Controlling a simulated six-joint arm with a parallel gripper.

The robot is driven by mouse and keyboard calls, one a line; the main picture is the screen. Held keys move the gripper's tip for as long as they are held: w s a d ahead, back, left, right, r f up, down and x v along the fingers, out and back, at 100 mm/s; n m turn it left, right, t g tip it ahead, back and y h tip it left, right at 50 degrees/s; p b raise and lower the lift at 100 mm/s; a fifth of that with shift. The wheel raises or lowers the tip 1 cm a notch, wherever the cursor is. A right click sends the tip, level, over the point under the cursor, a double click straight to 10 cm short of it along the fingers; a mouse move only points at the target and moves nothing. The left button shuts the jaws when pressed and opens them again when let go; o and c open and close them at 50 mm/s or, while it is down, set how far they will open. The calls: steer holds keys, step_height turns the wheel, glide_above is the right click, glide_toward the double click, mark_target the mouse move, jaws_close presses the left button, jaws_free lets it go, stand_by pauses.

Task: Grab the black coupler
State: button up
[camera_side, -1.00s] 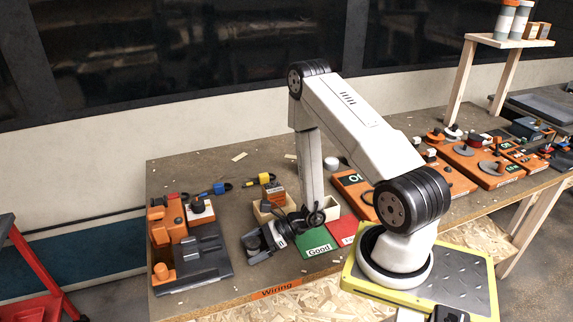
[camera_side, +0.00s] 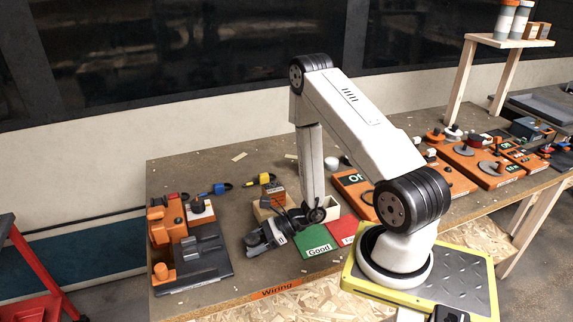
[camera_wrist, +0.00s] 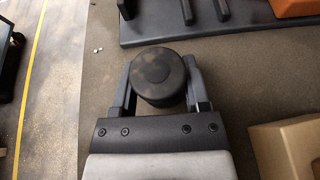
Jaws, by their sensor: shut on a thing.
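The black coupler (camera_wrist: 157,72) is a round, dark cylinder in the wrist view. It sits between the two fingers of my gripper (camera_wrist: 160,82), which are shut on its sides. In the side view my gripper (camera_side: 254,241) is low over the front part of the table, left of the green "Good" mat. The coupler is small and dark there and hard to separate from the fingers.
A grey and orange fixture (camera_side: 200,258) stands to the left. The green "Good" mat (camera_side: 318,242) and a red mat (camera_side: 344,230) lie to the right. A beige bin (camera_side: 264,210) is behind my gripper. The table's front edge is close.

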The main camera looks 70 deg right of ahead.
mark_target(252, 238)
steer(key=shift+r, duration=4.4)
steer(key=shift+r, duration=0.1)
